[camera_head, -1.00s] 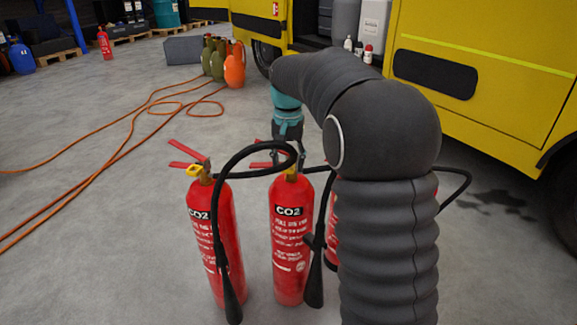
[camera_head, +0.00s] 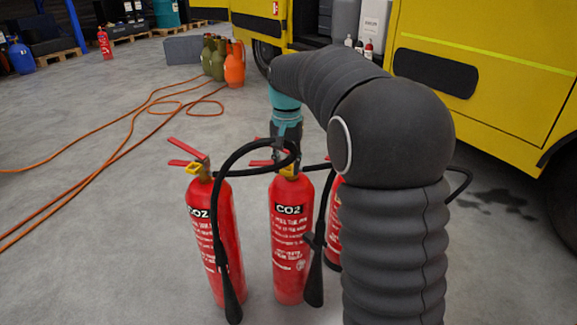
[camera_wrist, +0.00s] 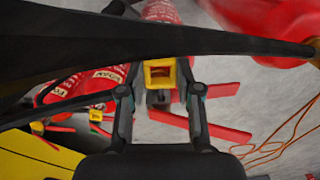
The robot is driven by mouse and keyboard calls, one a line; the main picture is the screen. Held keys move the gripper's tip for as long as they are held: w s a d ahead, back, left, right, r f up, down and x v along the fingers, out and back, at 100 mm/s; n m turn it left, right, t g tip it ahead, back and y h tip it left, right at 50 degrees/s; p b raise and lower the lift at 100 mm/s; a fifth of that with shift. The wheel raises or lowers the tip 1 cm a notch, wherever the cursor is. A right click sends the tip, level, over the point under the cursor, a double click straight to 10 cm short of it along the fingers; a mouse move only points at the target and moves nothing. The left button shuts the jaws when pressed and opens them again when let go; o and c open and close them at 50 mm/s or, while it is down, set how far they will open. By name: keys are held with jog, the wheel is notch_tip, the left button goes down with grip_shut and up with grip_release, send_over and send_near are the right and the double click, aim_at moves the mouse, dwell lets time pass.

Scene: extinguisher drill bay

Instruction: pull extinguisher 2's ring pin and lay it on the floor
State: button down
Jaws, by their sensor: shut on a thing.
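Three red CO2 extinguishers stand upright on the floor in the head view. The middle one (camera_head: 291,245), which I take as extinguisher 2, is below my gripper (camera_head: 285,160). Its red levers show partly, and a black hose loops in front of its head. In the wrist view, my gripper (camera_wrist: 158,72) has its fingers on either side of a yellow piece (camera_wrist: 160,75), which looks like the ring pin, and is shut on it. It is still at the extinguisher's head. Red levers (camera_wrist: 220,92) lie beside it. The fingertips are partly hidden by the hose (camera_wrist: 160,38).
The left extinguisher (camera_head: 226,245) stands close by, and another (camera_head: 334,225) is mostly behind my arm. Orange hoses (camera_head: 125,140) lie on the grey floor at left. A yellow truck (camera_head: 490,70) stands behind. Bare floor (camera_head: 100,270) is free at front left.

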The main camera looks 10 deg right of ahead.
jog(key=shift+s+a+b, duration=0.25)
jog(key=shift+s+a, duration=0.05)
jog(key=shift+s, duration=0.45)
jog(key=shift+s+a+b, duration=0.25)
jog(key=shift+s, duration=0.5)
jog(key=shift+s+a+f+b, duration=0.1)
jog(key=shift+s+a+b, duration=0.2)
jog(key=shift+s, duration=0.4)
jog(key=shift+s+a+b, duration=0.15)
jog(key=shift+s+a, duration=0.15)
jog(key=shift+s, duration=0.4)
